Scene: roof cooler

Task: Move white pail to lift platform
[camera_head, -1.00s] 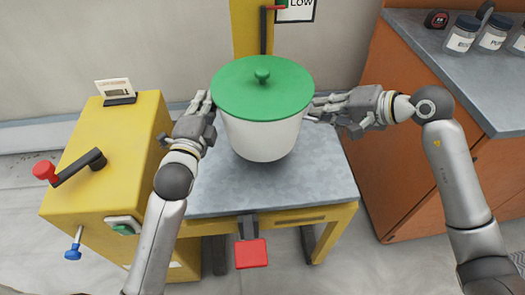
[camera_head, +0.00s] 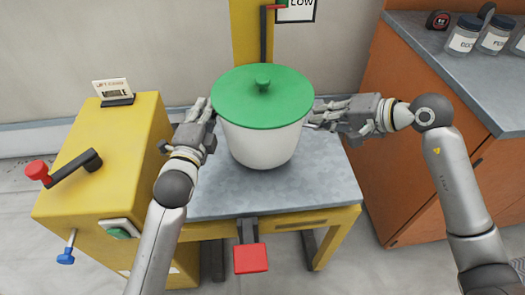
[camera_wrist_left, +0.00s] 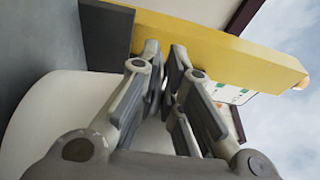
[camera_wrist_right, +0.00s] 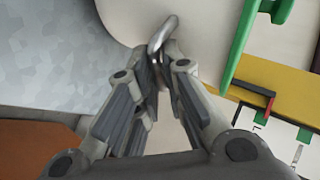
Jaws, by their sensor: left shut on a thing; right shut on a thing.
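The white pail (camera_head: 262,147) with its green lid (camera_head: 262,98) is upright over the grey top of the yellow lift platform (camera_head: 310,185). I cannot tell whether its bottom touches the top. My left gripper (camera_head: 208,112) is shut at the pail's left side, and its fingers show against the pail wall in the left wrist view (camera_wrist_left: 160,85). My right gripper (camera_head: 318,115) is shut at the pail's right side. In the right wrist view its fingers (camera_wrist_right: 158,70) close on a metal handle loop (camera_wrist_right: 162,35) beside the pail wall. The pail's far side is hidden.
A yellow box (camera_head: 115,165) with a red-knobbed crank (camera_head: 65,170) stands at the left. A red pedal (camera_head: 250,258) is at the platform's front. An orange cabinet (camera_head: 420,130) with jars (camera_head: 464,35) on top stands at the right.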

